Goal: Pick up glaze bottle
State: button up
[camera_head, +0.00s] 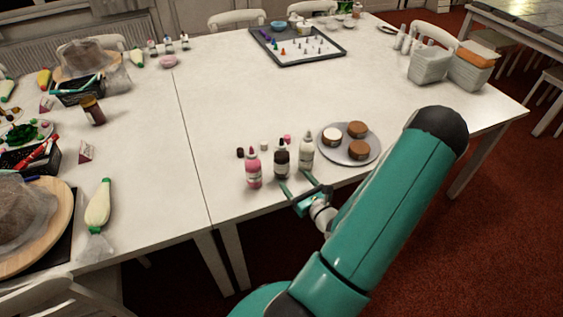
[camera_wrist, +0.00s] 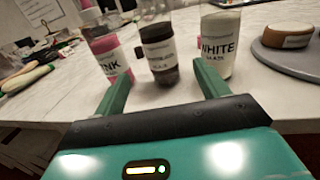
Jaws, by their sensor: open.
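Three glaze bottles stand upright in a row near the table's front edge. The pink bottle (camera_head: 253,169) is on the left, the dark chocolate bottle (camera_head: 281,159) in the middle and the white bottle (camera_head: 305,152) on the right. In the wrist view the pink bottle (camera_wrist: 108,55), the chocolate bottle (camera_wrist: 160,52) and the white bottle (camera_wrist: 220,42) show their labels. My gripper (camera_head: 303,185) is open and empty at the front edge, just short of the bottles. In the wrist view its green fingers (camera_wrist: 160,88) point at the chocolate bottle, which stands between them and beyond their tips.
A round grey plate (camera_head: 368,157) with three small cakes (camera_head: 357,129) stands right of the bottles. Small caps (camera_head: 240,152) lie behind the bottles. A piping bag (camera_head: 98,206) lies at the left. A dark tray (camera_head: 335,54) is at the back. The table's middle (camera_head: 230,90) is clear.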

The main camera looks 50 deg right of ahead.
aim_at(281, 162)
jog(key=x, duration=1)
jog(key=shift+w, duration=0.1)
jog(key=shift+r, duration=0.1)
jog(key=c, duration=0.8)
